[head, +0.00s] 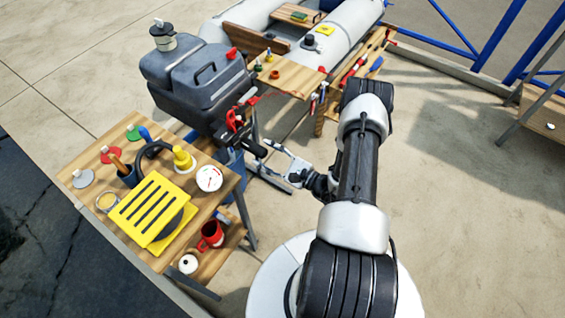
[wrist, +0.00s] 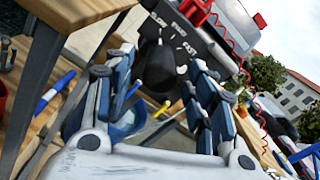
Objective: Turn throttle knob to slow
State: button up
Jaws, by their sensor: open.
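The throttle knob (wrist: 158,72) is a dark, rounded grip seen nearly end-on in the wrist view. Behind it is a dark panel (wrist: 185,38) with white lettering; I read SLOW at its upper left and FAST at its lower right, with another word between them. In the head view my gripper (head: 268,156) is at the end of the dark tiller handle of the grey outboard motor (head: 205,85).
A wooden table (head: 85,160) with a yellow slotted plate (head: 150,205) and a white gauge (head: 209,178) stands left of my gripper. A red coiled cord (wrist: 232,45) hangs near the right finger. An inflatable boat (head: 335,40) lies behind.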

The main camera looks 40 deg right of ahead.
jog(key=v, duration=0.9)
jog(key=shift+s, duration=0.25)
